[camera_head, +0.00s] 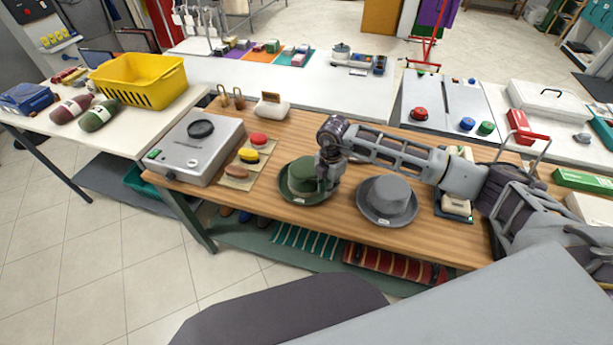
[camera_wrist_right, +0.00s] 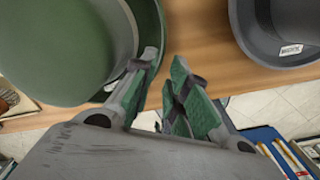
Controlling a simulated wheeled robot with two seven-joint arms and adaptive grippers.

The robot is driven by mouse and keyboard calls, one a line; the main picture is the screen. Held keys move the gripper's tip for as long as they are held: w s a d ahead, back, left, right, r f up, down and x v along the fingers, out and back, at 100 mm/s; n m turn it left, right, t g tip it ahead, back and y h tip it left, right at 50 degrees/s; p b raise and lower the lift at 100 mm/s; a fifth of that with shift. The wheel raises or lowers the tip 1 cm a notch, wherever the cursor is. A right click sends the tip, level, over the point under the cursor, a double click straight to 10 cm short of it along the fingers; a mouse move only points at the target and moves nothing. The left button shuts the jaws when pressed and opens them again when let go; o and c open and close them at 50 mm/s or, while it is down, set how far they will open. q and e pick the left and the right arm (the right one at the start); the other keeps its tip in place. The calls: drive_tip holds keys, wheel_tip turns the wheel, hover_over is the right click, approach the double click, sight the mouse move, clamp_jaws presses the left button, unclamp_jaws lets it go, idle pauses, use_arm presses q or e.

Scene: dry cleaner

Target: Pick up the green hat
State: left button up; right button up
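The green hat (camera_head: 304,184) sits brim-down on the wooden counter, left of a grey hat (camera_head: 386,199). In the right wrist view the green hat (camera_wrist_right: 85,45) fills the upper left, its crown and brim partly cut off by the frame. My right gripper (camera_head: 326,186) is at the right side of the green hat, low over its brim, hiding part of it. In the wrist view the right gripper (camera_wrist_right: 164,66) has its fingers a little apart. The left finger overlaps the brim's edge; bare wood shows between the fingertips. Contact cannot be told. My left gripper is out of view.
The grey hat also shows in the wrist view (camera_wrist_right: 285,35), close on the right. A grey metal box (camera_head: 197,148) and brushes on a mat (camera_head: 238,172) stand left. A tape dispenser (camera_head: 271,106) is behind. A lower shelf (camera_head: 265,245) holds folded striped cloths.

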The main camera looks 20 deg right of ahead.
drive_tip(key=shift+a+f+p, duration=0.2)
drive_tip(key=shift+f+p, duration=0.25)
drive_tip(key=shift+f, duration=1.9)
clamp_jaws()
